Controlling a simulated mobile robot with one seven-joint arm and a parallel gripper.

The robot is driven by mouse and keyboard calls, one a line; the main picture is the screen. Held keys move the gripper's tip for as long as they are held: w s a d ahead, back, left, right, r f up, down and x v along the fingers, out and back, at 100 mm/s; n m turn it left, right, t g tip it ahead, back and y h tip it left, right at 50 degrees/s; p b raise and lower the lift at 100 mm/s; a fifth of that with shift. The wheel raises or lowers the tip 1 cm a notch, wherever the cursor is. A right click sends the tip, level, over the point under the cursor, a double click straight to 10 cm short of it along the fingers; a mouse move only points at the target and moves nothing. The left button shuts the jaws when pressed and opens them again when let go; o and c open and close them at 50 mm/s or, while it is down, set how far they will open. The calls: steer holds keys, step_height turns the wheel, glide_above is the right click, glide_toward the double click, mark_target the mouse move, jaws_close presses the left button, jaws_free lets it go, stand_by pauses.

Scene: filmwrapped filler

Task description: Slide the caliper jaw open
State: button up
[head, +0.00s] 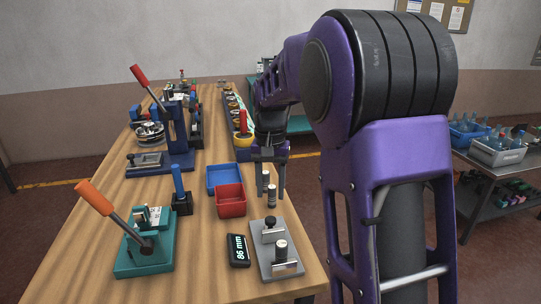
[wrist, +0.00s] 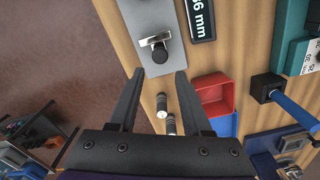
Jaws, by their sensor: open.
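The caliper is a grey metal plate (head: 277,265) at the table's near right edge. A black knob (head: 269,223) sits toward its far end and a silver, black-topped post (head: 281,254) stands nearer. A black display (head: 238,250) beside it reads 86 mm. In the wrist view the plate (wrist: 147,14), the knob (wrist: 158,52) and part of the display (wrist: 201,20) show ahead of the fingers. My gripper (head: 271,198) is open and empty, pointing down beyond the far end of the plate. In the wrist view my gripper's fingertips (wrist: 160,74) are just short of the knob, which lies between their lines.
Two small dark cylinders (wrist: 162,106) (wrist: 171,124) stand below my open fingers. A red bin (head: 231,201) and a blue bin (head: 224,179) are to the left. A teal lever press (head: 145,257) stands at the near left; a blue press (head: 160,165) is farther back.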

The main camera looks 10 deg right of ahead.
step_height(320, 180, up, 9)
steer(key=p, duration=0.1)
steer(key=shift+d, duration=0.1)
stand_by(0.3)
